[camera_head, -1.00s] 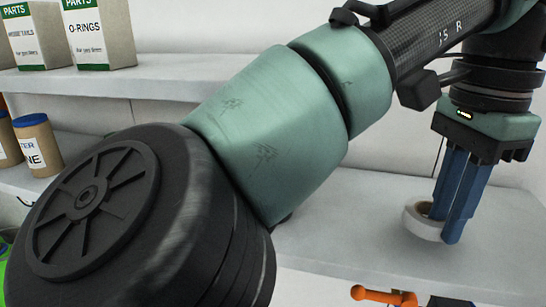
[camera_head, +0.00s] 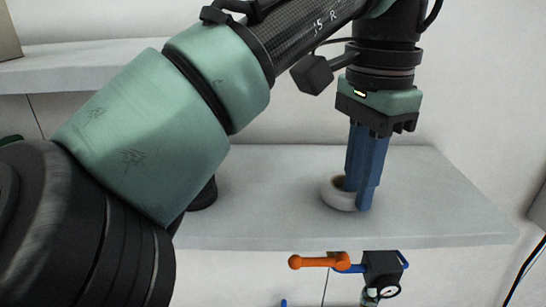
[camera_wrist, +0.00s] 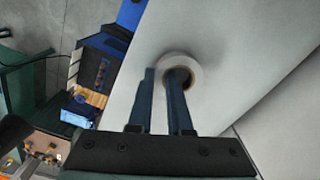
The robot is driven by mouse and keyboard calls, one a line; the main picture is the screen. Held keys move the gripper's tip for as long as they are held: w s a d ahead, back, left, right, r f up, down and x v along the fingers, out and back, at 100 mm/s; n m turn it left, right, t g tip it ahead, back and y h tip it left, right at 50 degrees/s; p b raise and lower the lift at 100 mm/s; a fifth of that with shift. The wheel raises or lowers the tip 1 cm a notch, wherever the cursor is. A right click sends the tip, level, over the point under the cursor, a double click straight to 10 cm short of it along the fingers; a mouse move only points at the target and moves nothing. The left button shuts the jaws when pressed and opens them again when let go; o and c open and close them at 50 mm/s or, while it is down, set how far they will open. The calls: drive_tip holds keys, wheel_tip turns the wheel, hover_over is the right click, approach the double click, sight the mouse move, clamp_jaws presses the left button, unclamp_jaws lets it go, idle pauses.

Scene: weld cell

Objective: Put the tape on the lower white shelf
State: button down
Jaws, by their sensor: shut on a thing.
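The tape is a white roll (camera_head: 337,196) with a brown core, at the lower white shelf (camera_head: 270,220) in the head view. My gripper (camera_head: 359,207) points down and is shut on the roll's wall, with one blue finger inside the ring and one outside. The wrist view shows the roll (camera_wrist: 194,68) between the fingertips (camera_wrist: 163,75) against the pale shelf surface. The roll is at or very near the shelf top; I cannot tell whether it touches.
The upper shelf (camera_head: 90,68) runs along the left, with part of a box (camera_head: 8,35) on it. An orange-handled valve (camera_head: 318,261) with a gauge (camera_head: 389,291) sits below the shelf's front edge. The shelf is clear to the right of my gripper.

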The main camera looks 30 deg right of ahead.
drive_tip(key=shift+f, duration=0.2)
drive_tip(key=c, duration=0.8)
unclamp_jaws()
drive_tip(key=shift+o, duration=0.2)
